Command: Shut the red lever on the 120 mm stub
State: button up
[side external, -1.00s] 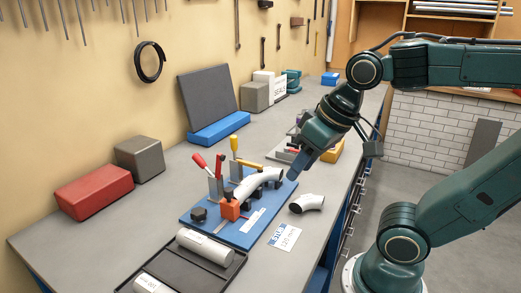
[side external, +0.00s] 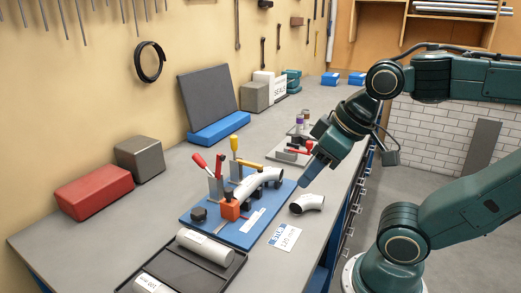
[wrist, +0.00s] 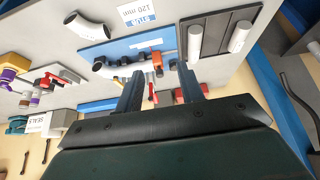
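The blue fixture plate (side external: 247,230) lies on the bench and carries a curved white pipe (side external: 255,181) beside an orange block (side external: 229,211). At its left end a red lever (side external: 199,160) stands up and tilts left, with a second red handle (side external: 219,161) beside it. A card reading 120 mm STUB (side external: 285,237) lies in front of the plate; it also shows in the wrist view (wrist: 137,12). My gripper (side external: 304,183) is above the bench, right of the plate, apart from the levers. In the wrist view its fingers (wrist: 155,80) are spread, with nothing seen between them.
A yellow lever (side external: 234,145) stands upright on the plate. A loose white elbow (side external: 307,203) lies to its right. A black tray (side external: 200,270) holds white tubes in front. Another fixture with a red lever (side external: 300,149) stands behind. A red box (side external: 95,192) is at left.

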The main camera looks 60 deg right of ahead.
jog(key=shift+w, duration=0.1)
jog(key=c, duration=0.7)
jog(key=shift+w+d+r, duration=0.15)
jog(key=shift+w+r, duration=0.05)
jog(key=shift+w, duration=0.4)
grip_shut()
jog(key=w+d+n+h, duration=0.2)
jog(key=w+n+h, duration=0.3)
jog(key=w, duration=1.4)
jog(key=w+a+f+n+h, duration=0.2)
jog(key=w+a+f+n, duration=0.1)
jog(key=w, duration=0.4)
jog(key=w+a+f+n+h, duration=0.2)
jog(key=w+a+f+n, duration=0.1)
jog(key=w+f+n, duration=0.3)
jog(key=shift+w+f+n, duration=0.15)
jog(key=shift+w+n, duration=0.2)
jog(key=shift+n, duration=0.05)
